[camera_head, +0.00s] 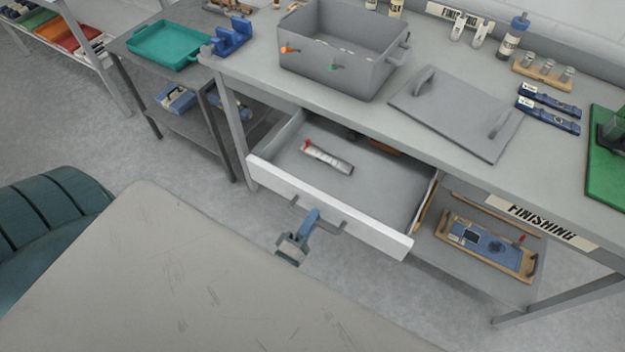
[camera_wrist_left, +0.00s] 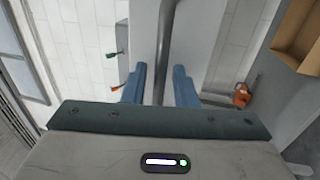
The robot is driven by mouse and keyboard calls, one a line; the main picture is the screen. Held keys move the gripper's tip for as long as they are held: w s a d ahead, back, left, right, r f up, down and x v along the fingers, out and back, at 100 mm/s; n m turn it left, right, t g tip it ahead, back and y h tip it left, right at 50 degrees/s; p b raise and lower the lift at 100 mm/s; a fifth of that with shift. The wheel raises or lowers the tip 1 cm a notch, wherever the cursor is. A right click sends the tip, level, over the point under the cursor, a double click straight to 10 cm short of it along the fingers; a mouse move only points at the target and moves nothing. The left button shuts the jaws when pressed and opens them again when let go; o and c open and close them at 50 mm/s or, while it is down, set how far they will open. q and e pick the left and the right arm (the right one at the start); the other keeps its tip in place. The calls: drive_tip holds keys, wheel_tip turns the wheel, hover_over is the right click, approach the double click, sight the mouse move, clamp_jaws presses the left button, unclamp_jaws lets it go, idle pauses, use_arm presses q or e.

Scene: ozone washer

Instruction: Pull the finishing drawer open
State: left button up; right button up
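The finishing drawer (camera_head: 385,233) stands pulled out from under the grey workbench, its inside showing. A white tube with a red end (camera_head: 328,157) lies in it. The grey bar handle (camera_head: 340,226) is on the drawer's front. My left gripper (camera_head: 312,217) is at this handle, its blue fingers partly hiding the bar. In the left wrist view the handle bar (camera_wrist_left: 168,45) passes between the two spread fingers of my left gripper (camera_wrist_left: 160,88), with a gap on each side. My right gripper is not in view.
A FINISHING label (camera_head: 543,221) is on the bench edge, right of the drawer. On the bench stand a grey bin (camera_head: 335,60) and a lid with two handles (camera_head: 455,115). A lower shelf holds a wooden tray (camera_head: 455,243).

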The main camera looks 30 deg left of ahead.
use_arm(q)
drive_tip(key=s+f+b, duration=0.2)
drive_tip(key=s+b, duration=0.1)
drive_tip(key=s, duration=0.7)
drive_tip(key=shift+s+a, duration=0.15)
drive_tip(key=shift+a, duration=0.05)
drive_tip(key=shift+f, duration=0.1)
